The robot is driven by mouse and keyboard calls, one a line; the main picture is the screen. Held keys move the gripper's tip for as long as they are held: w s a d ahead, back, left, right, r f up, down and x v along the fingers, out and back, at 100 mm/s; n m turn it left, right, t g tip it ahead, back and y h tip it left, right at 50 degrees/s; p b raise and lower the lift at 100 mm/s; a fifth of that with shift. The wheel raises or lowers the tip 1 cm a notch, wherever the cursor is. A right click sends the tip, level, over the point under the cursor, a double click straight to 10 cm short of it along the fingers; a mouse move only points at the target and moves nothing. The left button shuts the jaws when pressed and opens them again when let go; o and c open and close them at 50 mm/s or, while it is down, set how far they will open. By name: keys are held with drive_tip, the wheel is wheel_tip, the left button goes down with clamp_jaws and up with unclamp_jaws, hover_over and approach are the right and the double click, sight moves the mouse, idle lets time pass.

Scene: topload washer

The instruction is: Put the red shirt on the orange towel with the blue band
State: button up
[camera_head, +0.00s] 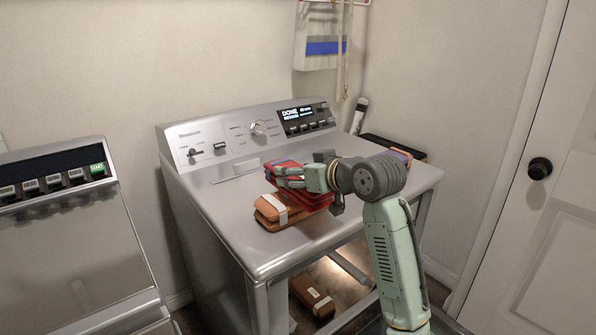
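A folded red cloth, which looks like the red shirt (316,201), lies on the washer top in the head view, under and beside my gripper (282,177). Its red upper part shows some blue at the left edge. My gripper reaches in from the right with its fingers over the red cloth. The fingers hide part of it, and I cannot tell whether they grip it. An orange folded item with a bluish patch (403,156), possibly the blue-banded towel, shows behind my gripper's wrist, mostly hidden.
Another white-banded towel (312,296) lies below, inside the opening. A black tray (384,146) sits at the washer's back right. The washer's front left top (226,203) is clear.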

drive_tip(key=o, duration=0.4)
drive_tip(key=shift+r, duration=0.1)
